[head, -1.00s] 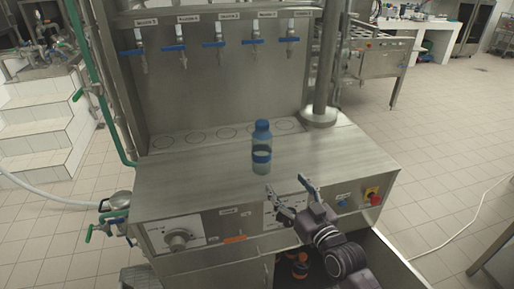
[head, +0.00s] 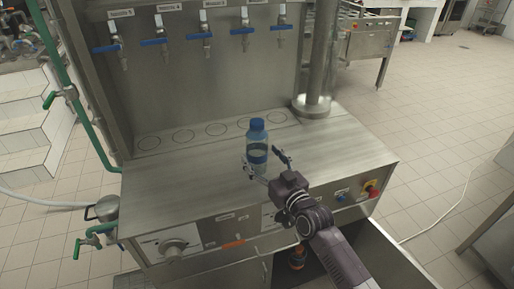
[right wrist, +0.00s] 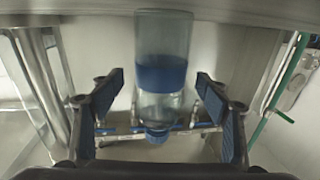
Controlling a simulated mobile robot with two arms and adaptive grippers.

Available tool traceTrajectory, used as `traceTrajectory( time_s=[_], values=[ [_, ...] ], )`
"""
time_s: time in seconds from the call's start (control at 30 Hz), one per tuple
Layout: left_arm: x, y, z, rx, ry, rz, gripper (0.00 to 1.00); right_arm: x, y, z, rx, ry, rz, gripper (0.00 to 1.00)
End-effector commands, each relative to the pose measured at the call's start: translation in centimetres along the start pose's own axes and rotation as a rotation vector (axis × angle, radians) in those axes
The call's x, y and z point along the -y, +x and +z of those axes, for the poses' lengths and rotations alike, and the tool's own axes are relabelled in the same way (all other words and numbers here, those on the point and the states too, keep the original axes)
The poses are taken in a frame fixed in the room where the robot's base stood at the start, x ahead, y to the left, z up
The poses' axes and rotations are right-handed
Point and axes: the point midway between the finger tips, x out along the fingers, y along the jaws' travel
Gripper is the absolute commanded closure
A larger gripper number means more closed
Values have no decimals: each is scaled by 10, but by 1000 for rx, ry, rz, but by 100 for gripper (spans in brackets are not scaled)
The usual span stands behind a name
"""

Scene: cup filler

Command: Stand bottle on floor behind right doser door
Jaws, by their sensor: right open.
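The clear bottle (head: 257,156) with a blue cap and blue band stands upright on the steel counter (head: 190,185) of the doser. My right gripper (head: 266,162) is open, with its fingers on either side of the bottle. In the right wrist view the bottle (right wrist: 162,65) appears cap down, between the open fingers, with gaps on both sides. Below the counter at the right, the cabinet is open and its dark interior (head: 312,268) partly shows; my right arm hides part of it. My left gripper is not in view.
An orange and dark object (head: 297,257) is inside the open cabinet. Blue-handled taps (head: 200,42) line the back panel, and a steel post (head: 316,70) stands at the counter's back right. A red knob (head: 373,191) is on the front. Tiled floor (head: 440,150) is clear at right.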

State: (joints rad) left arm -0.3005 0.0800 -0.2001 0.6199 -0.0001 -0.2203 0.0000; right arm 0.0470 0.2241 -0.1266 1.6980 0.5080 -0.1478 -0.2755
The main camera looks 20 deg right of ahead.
Motion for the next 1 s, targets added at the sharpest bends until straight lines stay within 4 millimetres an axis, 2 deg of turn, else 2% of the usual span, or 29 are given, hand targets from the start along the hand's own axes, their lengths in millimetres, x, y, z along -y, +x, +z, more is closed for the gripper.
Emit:
traceTrajectory(
  time_s=[0.03,0.2,0.5,1.0],
  values=[
    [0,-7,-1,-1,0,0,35,1,8,-5,-1,1,0,31],
    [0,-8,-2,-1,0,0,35,0,25,-1,0,0,1,31],
    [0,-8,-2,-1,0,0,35,0,28,0,0,0,1,31],
    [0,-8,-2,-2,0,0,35,0,28,0,0,0,1,85]
  ],
)
